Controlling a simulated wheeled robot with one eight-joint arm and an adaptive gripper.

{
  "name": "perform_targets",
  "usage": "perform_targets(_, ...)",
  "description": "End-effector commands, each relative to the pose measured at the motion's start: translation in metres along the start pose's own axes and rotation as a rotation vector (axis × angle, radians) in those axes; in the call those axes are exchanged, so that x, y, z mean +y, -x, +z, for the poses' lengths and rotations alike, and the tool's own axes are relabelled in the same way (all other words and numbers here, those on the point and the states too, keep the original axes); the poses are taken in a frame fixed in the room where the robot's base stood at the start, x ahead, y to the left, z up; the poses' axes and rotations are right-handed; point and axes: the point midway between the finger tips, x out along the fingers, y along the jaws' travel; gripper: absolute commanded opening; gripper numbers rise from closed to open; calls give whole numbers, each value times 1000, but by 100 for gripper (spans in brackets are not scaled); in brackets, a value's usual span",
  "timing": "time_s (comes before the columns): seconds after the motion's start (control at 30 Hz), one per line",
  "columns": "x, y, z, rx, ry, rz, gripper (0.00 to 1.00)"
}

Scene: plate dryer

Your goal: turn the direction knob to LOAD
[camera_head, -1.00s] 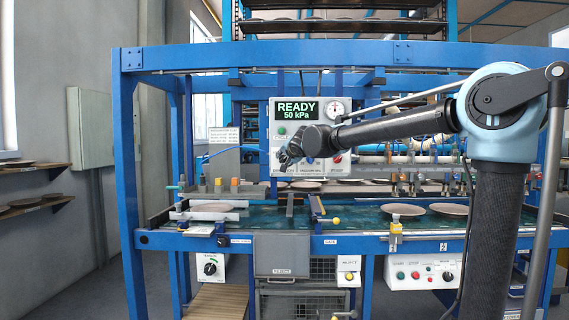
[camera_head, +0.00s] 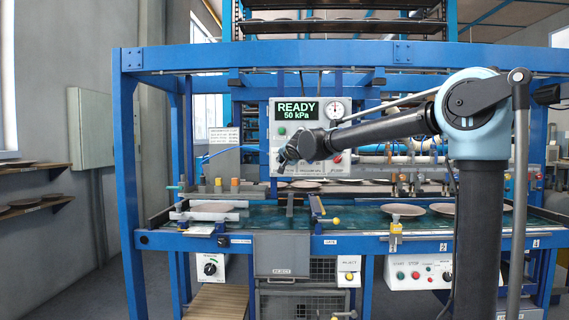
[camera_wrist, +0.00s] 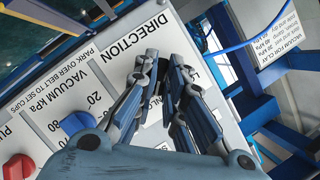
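The control panel (camera_head: 338,119) has a READY 50 kPa display and hangs at the centre of the blue frame. In the wrist view, its white face (camera_wrist: 105,65) carries the label DIRECTION, with parts of the LOAD and UNLOAD lettering showing beside my fingers. My gripper (camera_wrist: 167,62) is at this DIRECTION area, its two fingers apart with a narrow dark gap between them. The direction knob is largely hidden by the fingers; I cannot tell whether they touch it. In the head view, my gripper (camera_head: 285,156) is in front of the panel's lower left.
A blue vacuum knob (camera_wrist: 78,122) and a red knob (camera_wrist: 18,167) sit beside my gripper on the panel. A notice sheet (camera_wrist: 283,36) and a blue hose (camera_wrist: 232,47) are to the right. Below the panel runs a green belt (camera_head: 365,217) with plates.

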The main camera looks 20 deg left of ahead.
Motion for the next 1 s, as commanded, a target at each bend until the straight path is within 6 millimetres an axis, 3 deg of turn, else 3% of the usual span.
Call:
perform_targets(0.47,0,-1,0,1,81,37,0)
perform_targets(1.0,-2,-2,1,0,512,216,0)
